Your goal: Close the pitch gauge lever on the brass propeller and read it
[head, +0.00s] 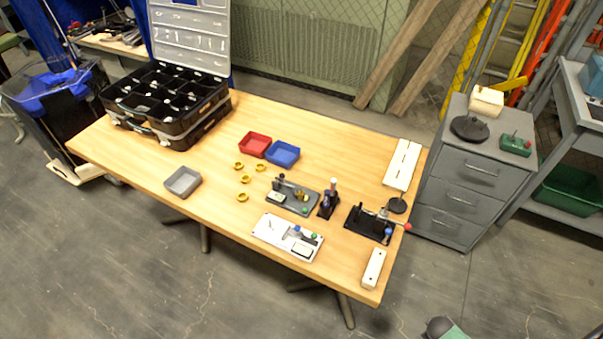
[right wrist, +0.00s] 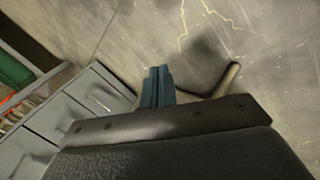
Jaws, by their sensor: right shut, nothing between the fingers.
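On the wooden table in the head view, a grey-based fixture (head: 293,197) carries a dark upright, a small brass-coloured part (head: 302,195) and a green knob. I cannot tell for sure whether this is the pitch gauge with the propeller, or how its lever stands. Several small brass-yellow pieces (head: 245,179) lie loose to its left. My right gripper (right wrist: 157,75) shows in the right wrist view, its fingers together and empty, over bare floor away from the table. My left gripper is not in view.
A black fixture with a red-knobbed lever (head: 370,223), a white panel (head: 287,238) and a small dark stand (head: 328,204) crowd the table's right part. Red (head: 255,144), blue (head: 283,154) and grey (head: 182,182) trays lie farther left. A grey drawer cabinet (head: 468,175) stands right of the table.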

